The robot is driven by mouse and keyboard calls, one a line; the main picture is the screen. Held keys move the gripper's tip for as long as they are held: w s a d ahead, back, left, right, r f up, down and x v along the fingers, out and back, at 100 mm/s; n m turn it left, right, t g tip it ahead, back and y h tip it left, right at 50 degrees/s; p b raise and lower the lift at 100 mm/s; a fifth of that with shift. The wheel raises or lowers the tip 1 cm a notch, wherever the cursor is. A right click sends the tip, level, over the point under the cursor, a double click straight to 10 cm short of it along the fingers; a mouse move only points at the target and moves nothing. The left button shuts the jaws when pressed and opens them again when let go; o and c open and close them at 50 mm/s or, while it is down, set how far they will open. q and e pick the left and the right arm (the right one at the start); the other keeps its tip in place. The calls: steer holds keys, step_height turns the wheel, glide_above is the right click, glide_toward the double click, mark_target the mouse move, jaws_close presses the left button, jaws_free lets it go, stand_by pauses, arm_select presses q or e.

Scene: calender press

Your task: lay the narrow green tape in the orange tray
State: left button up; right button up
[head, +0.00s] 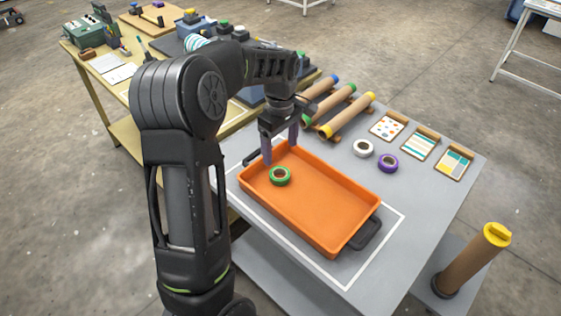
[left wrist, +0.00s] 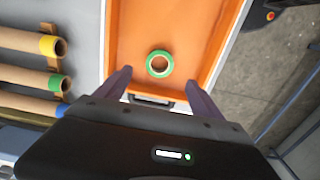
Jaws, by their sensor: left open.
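The narrow green tape (head: 280,176) is a small green roll with a tan core. It lies flat on the floor of the orange tray (head: 325,205), towards the tray's far left end. In the left wrist view the tape (left wrist: 160,64) shows just beyond and between my fingertips, touching neither. My left gripper (head: 280,146) is open and empty, over the far left end of the tray; its fingers also show in the left wrist view (left wrist: 158,80). My right gripper is in neither view.
A white roll (head: 363,148) and a purple roll (head: 388,163) lie right of the tray on the grey table. Cardboard tubes with coloured ends (head: 347,115) lie behind it. Sample cards (head: 421,144) lie at the back right. A tube with a yellow cap (head: 472,262) stands beyond the table.

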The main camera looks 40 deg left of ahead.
arm_select(q)
step_height(320, 180, up, 2)
steer(key=shift+r, duration=0.2)
